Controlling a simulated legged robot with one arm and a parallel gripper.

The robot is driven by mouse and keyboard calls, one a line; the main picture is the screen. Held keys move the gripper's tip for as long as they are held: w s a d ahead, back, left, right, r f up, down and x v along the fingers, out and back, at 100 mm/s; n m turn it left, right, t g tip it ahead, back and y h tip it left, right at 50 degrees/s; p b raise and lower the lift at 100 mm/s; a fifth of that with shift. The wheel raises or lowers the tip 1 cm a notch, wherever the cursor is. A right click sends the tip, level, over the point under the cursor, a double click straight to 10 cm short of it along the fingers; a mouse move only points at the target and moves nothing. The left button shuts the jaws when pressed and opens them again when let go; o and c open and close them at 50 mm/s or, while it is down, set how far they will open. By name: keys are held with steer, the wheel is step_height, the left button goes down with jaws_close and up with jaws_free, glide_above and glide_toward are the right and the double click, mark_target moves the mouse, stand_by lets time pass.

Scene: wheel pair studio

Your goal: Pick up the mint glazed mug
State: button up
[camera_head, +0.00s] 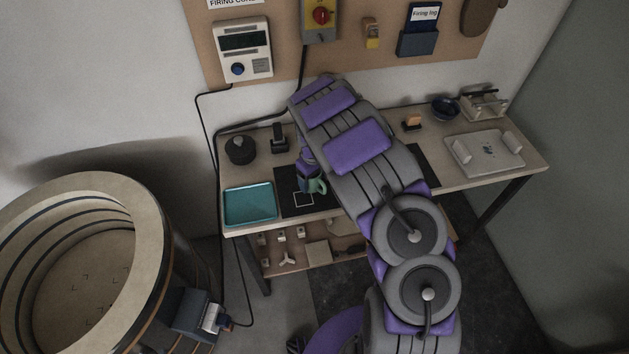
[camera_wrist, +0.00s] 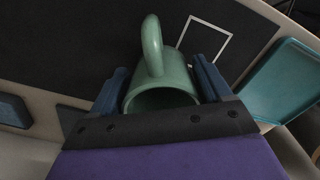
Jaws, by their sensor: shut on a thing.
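The mint glazed mug (camera_wrist: 165,84) is between the two dark blue fingers of my gripper (camera_wrist: 160,90) in the wrist view. Its handle points up and away in that picture, and its open rim faces my palm. In the head view the mug (camera_head: 315,186) shows small beside my purple gripper (camera_head: 308,172), over the black mat (camera_head: 288,206) near a white square outline (camera_head: 303,199). My gripper is shut on the mug. I cannot tell whether its base touches the mat.
A teal tray (camera_head: 250,205) lies left of the mat. A dark round pot (camera_head: 240,150) and a small black stand (camera_head: 279,138) are behind it. A white board (camera_head: 485,153) and a blue bowl (camera_head: 445,108) are at the right. A large kiln (camera_head: 150,215) stands at the left.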

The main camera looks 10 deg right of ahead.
steer(key=shift+a, duration=0.25)
steer(key=c, duration=0.3)
steer(key=shift+d, duration=0.2)
steer(key=shift+c, duration=0.7)
steer(key=shift+d+r, duration=0.1)
steer(key=shift+d, duration=0.5)
steer(key=shift+c, duration=0.3)
